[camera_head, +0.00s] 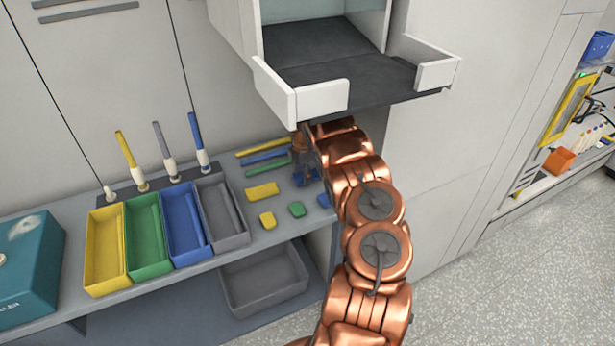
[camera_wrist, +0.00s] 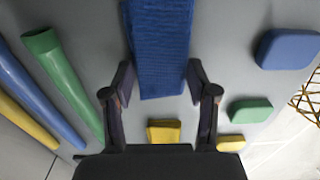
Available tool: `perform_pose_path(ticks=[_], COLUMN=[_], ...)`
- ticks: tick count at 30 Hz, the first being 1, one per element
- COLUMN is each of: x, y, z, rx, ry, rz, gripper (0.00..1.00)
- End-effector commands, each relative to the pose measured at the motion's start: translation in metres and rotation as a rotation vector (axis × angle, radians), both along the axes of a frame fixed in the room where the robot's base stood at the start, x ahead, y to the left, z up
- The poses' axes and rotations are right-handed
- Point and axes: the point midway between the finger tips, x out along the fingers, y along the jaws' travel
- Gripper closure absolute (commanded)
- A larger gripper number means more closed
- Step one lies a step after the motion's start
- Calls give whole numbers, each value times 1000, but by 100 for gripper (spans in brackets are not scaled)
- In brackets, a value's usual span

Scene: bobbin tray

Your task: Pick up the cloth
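A blue ribbed cloth (camera_wrist: 162,45) lies on the grey surface in the wrist view, at the top centre. My gripper (camera_wrist: 160,72) is open, one dark finger on each side of the cloth; I cannot tell whether the fingertips touch it. In the head view my gripper (camera_head: 303,172) is low over the shelf under the white cabinet, with a little blue showing beside it, and is partly hidden by my arm. A yellow folded cloth (camera_head: 262,191) lies to its left; it also shows in the wrist view (camera_wrist: 163,131).
Yellow (camera_head: 267,220), green (camera_head: 297,209) and blue (camera_head: 324,200) sponges lie close by. Several coloured tubes (camera_head: 265,157) lie behind. Yellow, green, blue and grey bins (camera_head: 222,243) stand to the left. The open white compartment (camera_head: 322,98) overhangs my gripper.

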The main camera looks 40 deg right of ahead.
Motion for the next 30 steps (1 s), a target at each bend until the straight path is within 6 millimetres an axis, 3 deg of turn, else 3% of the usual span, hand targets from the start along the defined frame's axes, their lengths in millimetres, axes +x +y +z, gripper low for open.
perform_pose_path(ticks=[6, 20, 30], x=[0, 2, 3], y=[0, 3, 3], z=[0, 5, 51], rx=[0, -2, -5], ry=[0, 0, -5], rz=[0, 0, 0], gripper=[69, 69, 69])
